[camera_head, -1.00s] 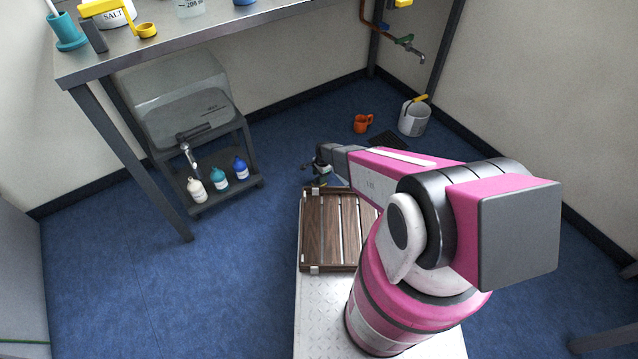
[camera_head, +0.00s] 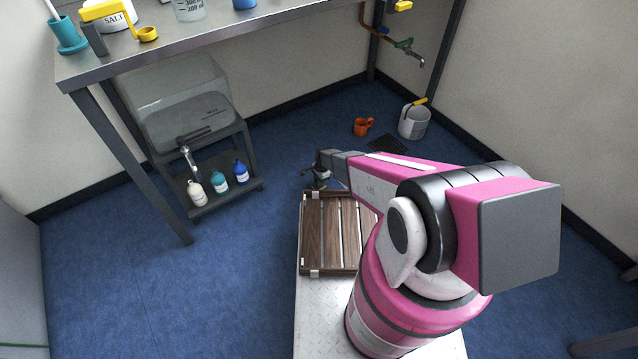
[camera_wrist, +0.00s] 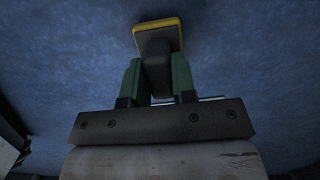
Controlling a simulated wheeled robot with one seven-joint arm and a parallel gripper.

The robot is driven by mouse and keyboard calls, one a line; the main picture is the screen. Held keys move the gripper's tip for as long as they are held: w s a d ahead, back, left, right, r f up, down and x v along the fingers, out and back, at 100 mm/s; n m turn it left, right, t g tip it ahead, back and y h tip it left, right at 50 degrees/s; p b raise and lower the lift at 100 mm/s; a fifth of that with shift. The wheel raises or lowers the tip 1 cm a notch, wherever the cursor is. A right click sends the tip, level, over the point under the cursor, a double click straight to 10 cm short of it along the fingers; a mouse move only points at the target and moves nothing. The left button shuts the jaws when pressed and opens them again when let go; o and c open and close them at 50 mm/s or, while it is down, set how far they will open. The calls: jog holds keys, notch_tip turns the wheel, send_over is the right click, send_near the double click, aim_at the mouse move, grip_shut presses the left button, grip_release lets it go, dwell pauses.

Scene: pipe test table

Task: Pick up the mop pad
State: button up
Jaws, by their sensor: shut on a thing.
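In the wrist view a flat pad with a dark face and a yellow rim (camera_wrist: 158,38), which I take to be the mop pad, is held through a dark grip block. My gripper (camera_wrist: 156,74) has its two green fingers closed on that block, one on each side. Blue floor shows behind the pad; its height above the floor is unclear. In the head view my gripper (camera_head: 319,180) is small and low, just beyond the wooden slatted crate, and the pad is too small to make out.
The wooden crate (camera_head: 326,233) sits on my base. A low trolley (camera_head: 204,200) with several bottles stands left under the metal table (camera_head: 200,43). An orange cup (camera_head: 361,127), a dark floor grate (camera_head: 383,143) and a white bucket (camera_head: 412,123) are beyond my arm. Open floor lies left.

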jog(key=shift+r, duration=0.45)
jog(key=r, duration=0.1)
jog(key=s+r, duration=0.1)
jog(key=r, duration=0.1)
jog(key=shift+s+a+r, duration=0.15)
jog(key=shift+r, duration=0.15)
jog(key=s+a+r, duration=0.4)
jog(key=s+r, duration=0.2)
jog(key=s, duration=0.3)
jog(key=shift+s, duration=0.25)
jog(key=shift+o, duration=0.4)
jog(key=shift+a, duration=0.1)
jog(key=shift+w, duration=0.1)
